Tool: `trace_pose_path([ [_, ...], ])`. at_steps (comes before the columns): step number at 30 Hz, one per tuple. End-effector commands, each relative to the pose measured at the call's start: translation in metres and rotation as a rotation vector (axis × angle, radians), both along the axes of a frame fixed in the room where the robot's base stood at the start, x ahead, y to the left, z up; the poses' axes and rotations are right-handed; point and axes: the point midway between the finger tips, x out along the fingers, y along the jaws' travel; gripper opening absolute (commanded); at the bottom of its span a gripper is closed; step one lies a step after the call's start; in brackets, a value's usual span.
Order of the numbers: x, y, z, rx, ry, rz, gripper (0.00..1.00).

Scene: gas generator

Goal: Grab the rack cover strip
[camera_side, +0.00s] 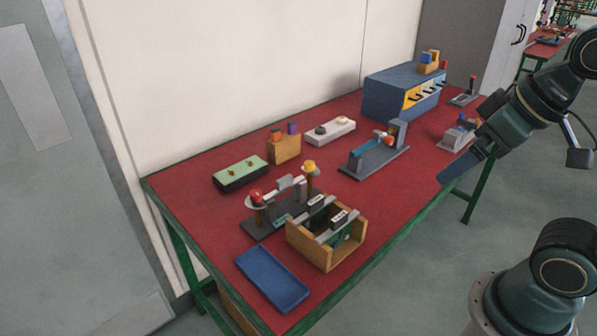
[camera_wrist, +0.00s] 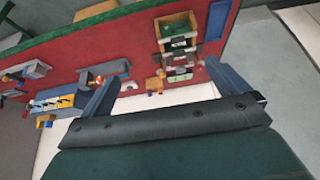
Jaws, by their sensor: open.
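The wooden rack (camera_side: 330,250) stands at the near end of the red table. Across its open top lie grey strips with white labels, one on the left (camera_side: 316,200) and one on the right (camera_side: 339,215); I cannot tell which is the rack cover strip. In the wrist view the wooden rack (camera_wrist: 178,22) is at the top, beyond my fingers. My gripper (camera_side: 462,165) is high at the right, beside the table's front edge and well away from the rack. In the wrist view its two fingers (camera_wrist: 163,88) are wide apart with nothing between them in contact.
A blue tray (camera_side: 272,279) lies in front of the rack. A stand with red and yellow knobs (camera_side: 284,205) is just behind it. A green-topped box (camera_side: 240,172), a wooden block (camera_side: 284,149), a grey fixture (camera_side: 375,158) and a blue cabinet (camera_side: 390,95) stand farther along. Red tabletop is bare between them.

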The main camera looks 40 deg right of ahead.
Motion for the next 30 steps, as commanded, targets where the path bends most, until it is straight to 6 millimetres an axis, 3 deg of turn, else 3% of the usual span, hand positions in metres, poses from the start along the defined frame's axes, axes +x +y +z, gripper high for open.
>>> trace_pose_path([
  [12,0.0000,0.0000,0.0000,0.000,0.000,0.000,1.00],
  [21,0.0000,0.0000,0.0000,0.000,0.000,0.000,0.41],
  [30,0.0003,0.0001,0.0003,0.000,0.000,-0.001,0.40],
])
